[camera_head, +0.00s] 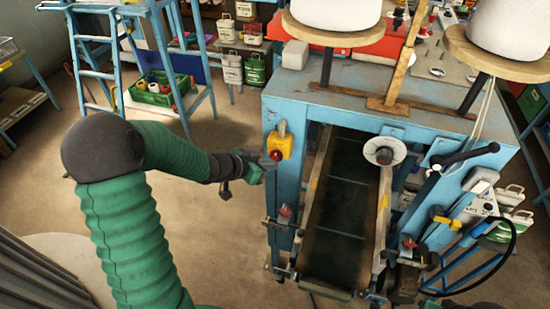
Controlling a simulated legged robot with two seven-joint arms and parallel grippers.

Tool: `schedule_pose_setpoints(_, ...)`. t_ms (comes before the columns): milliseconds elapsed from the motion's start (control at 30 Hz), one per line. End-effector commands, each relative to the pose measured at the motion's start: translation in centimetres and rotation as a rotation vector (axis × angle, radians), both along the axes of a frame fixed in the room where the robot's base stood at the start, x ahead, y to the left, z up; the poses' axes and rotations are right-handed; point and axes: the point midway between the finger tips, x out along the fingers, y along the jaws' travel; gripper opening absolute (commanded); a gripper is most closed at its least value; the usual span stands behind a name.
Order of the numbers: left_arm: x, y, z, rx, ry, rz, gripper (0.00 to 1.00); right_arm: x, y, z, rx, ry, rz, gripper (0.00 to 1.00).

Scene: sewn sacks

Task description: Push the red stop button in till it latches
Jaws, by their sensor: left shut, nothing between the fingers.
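The red stop button (275,155) sits low on a yellow box (283,141) on the front left post of the blue machine (285,185). My left gripper (270,164) comes in from the left on a green, ribbed arm. It is shut and empty, with its tips just below and left of the button. I cannot tell whether the tips touch the button or how far in it is. My right gripper is not in view.
A dark conveyor belt (335,215) slopes down from the machine, right of the button. A black-handled lever (465,155) and a white disc with a dark knob (384,152) are farther right. A blue ladder (90,55) stands behind left. The floor left of the machine is clear.

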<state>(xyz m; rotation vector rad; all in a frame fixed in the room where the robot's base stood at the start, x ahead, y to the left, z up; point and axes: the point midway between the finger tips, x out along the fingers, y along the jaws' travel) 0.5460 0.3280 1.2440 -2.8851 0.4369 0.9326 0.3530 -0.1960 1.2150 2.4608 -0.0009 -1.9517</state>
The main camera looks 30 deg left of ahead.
Motion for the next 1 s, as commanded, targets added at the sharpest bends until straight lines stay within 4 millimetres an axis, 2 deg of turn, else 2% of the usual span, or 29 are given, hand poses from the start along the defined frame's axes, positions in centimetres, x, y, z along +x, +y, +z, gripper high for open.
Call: schedule_pose_setpoints(1000,1.1,0.2,0.1,0.0,-0.001,0.0,0.0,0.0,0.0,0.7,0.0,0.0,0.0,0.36)
